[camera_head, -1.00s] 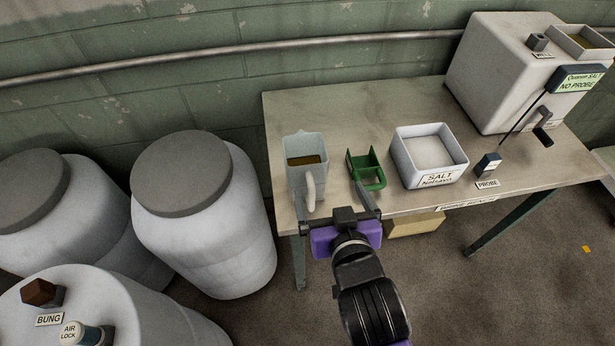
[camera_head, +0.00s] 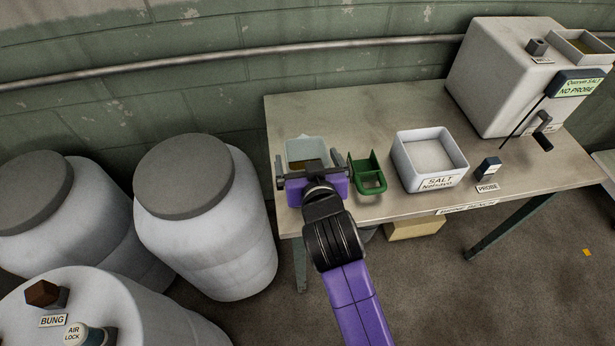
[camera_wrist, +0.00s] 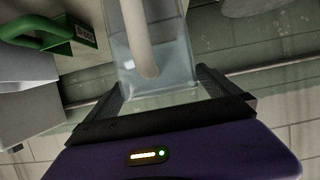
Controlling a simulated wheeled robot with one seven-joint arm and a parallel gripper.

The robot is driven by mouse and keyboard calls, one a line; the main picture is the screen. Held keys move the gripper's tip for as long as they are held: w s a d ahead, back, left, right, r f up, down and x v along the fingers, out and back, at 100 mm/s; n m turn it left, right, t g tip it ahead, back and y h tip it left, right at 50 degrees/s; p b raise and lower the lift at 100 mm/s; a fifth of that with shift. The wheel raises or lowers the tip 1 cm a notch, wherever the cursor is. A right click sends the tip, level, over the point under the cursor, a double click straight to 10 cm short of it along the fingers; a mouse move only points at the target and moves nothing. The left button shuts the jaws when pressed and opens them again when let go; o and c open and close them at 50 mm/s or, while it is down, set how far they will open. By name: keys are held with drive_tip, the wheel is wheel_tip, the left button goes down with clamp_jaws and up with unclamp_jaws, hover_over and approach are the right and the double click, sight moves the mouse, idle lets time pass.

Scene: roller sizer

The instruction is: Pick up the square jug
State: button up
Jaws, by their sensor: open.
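The square jug (camera_head: 306,145) is pale, see-through and square-sided, with brown contents, at the left end of the bench. My gripper now hides most of its front in the head view. My gripper (camera_head: 308,160) is open, with one finger to each side of the jug. In the wrist view the fingers flank the jug's sides, and nothing looks clamped between them. Whether a finger touches the jug I cannot tell.
A green scoop-like holder (camera_head: 366,175) stands close to the right of my gripper. Further right are a white salt tub (camera_head: 457,178), a probe (camera_head: 488,168) and a large white machine (camera_head: 505,75). White barrels (camera_head: 205,230) stand left of the bench (camera_head: 350,105).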

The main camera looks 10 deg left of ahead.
drive_tip(key=shift+w+f, duration=0.1)
drive_tip(key=shift+w, duration=0.05)
drive_tip(key=c, duration=2)
drive_tip(key=shift+o, duration=0.2)
drive_tip(key=shift+r, duration=0.25)
